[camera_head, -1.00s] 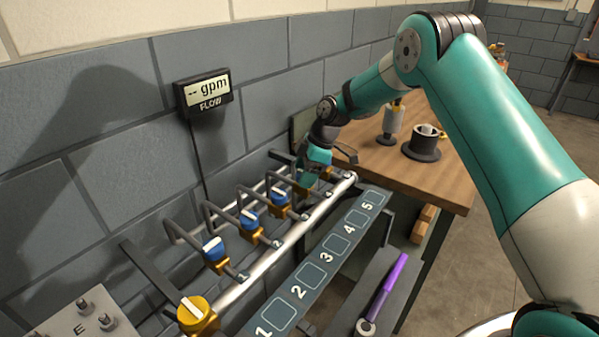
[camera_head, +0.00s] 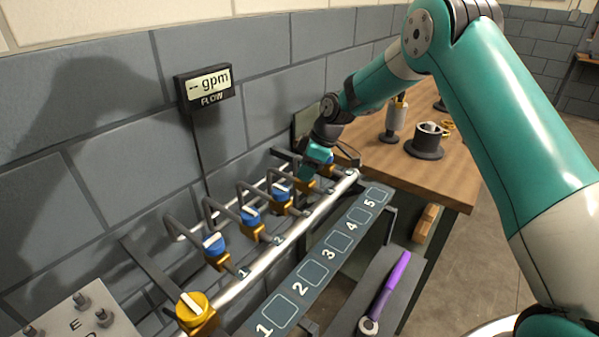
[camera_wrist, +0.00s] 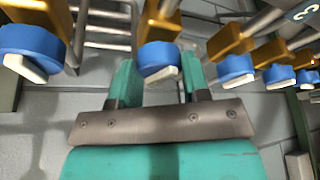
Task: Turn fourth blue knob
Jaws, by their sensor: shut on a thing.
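A row of blue knobs with white pointers sits on gold valve bodies along a silver pipe. In the head view the first (camera_head: 213,244), second (camera_head: 250,215) and third (camera_head: 280,189) show clearly. My gripper (camera_head: 313,168) is past the third, at the fourth, which it mostly hides there. In the wrist view the fourth blue knob (camera_wrist: 157,57) is between the teal fingers of my gripper (camera_wrist: 160,82), which is shut on it. Its white pointer is tilted. The fifth blue knob (camera_wrist: 28,45) is to the left there; the third (camera_wrist: 235,67) is to the right.
A yellow knob (camera_head: 193,306) is at the pipe's near end. Grey bent pipes rise behind the knobs, close to the wall. The flow display (camera_head: 206,87) reads "-- gpm". A numbered strip (camera_head: 326,262) and a purple-handled tool (camera_head: 390,285) lie in front. A wooden bench (camera_head: 455,180) stands beyond.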

